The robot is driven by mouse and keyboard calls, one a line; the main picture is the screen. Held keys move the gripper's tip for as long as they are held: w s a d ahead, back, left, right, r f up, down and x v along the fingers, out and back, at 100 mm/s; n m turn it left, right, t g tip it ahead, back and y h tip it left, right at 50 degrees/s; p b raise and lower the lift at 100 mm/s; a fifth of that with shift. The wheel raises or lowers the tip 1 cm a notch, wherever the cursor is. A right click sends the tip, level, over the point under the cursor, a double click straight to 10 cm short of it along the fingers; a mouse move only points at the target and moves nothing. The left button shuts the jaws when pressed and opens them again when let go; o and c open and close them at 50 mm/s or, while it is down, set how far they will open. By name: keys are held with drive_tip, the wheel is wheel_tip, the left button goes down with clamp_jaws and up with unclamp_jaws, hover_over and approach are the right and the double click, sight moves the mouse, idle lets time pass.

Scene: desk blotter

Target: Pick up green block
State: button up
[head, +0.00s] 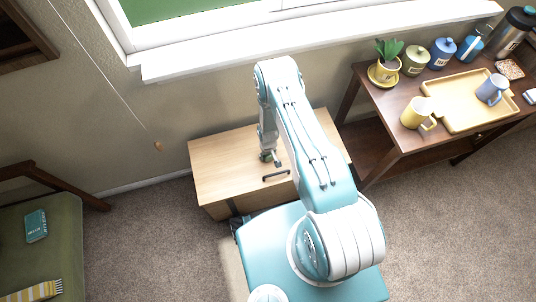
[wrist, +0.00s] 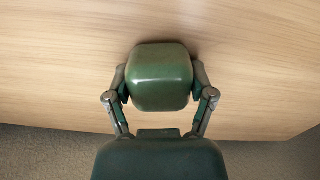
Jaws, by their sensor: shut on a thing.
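A dark green block (wrist: 160,77) with rounded edges shows in the wrist view, against the light wood top. My gripper (wrist: 161,88) is shut on it, one finger pressed to its left side and one to its right. In the head view my gripper (head: 270,158) is low over the top of a light wood cabinet (head: 222,165), near a dark bar handle. There the block is too small and too covered by my gripper to make out. I cannot tell whether the block touches the wood or is just above it.
A dark handle (head: 276,175) lies close to my gripper. A brown side table (head: 405,130) at the right bears a yellow tray (head: 465,115), mugs, canisters and a potted plant (head: 386,65). A green seat (head: 60,245) is at the left. The cabinet top's left part is clear.

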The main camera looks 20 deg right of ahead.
drive_tip(key=shift+r, duration=0.45)
wheel_tip(320, 180, up, 2)
drive_tip(key=s+a+r, duration=0.2)
drive_tip(key=s+r, duration=0.3)
drive_tip(key=s, duration=0.1)
drive_tip(key=s+a+r, duration=0.2)
drive_tip(key=s+r, duration=0.3)
drive_tip(key=s, duration=0.2)
drive_tip(key=shift+s+a, duration=0.15)
drive_tip(key=shift+a, duration=0.15)
drive_tip(key=w+d+r+m, duration=0.1)
drive_tip(key=w+d+r, duration=0.1)
drive_tip(key=w+r, duration=0.7)
drive_tip(key=w+d+r+m, duration=0.1)
drive_tip(key=w+d+r, duration=0.1)
drive_tip(key=w+r, duration=0.8)
drive_tip(key=shift+w+d+r, duration=0.2)
drive_tip(key=shift+d+r, duration=0.15)
drive_tip(key=shift+r, duration=2.8)
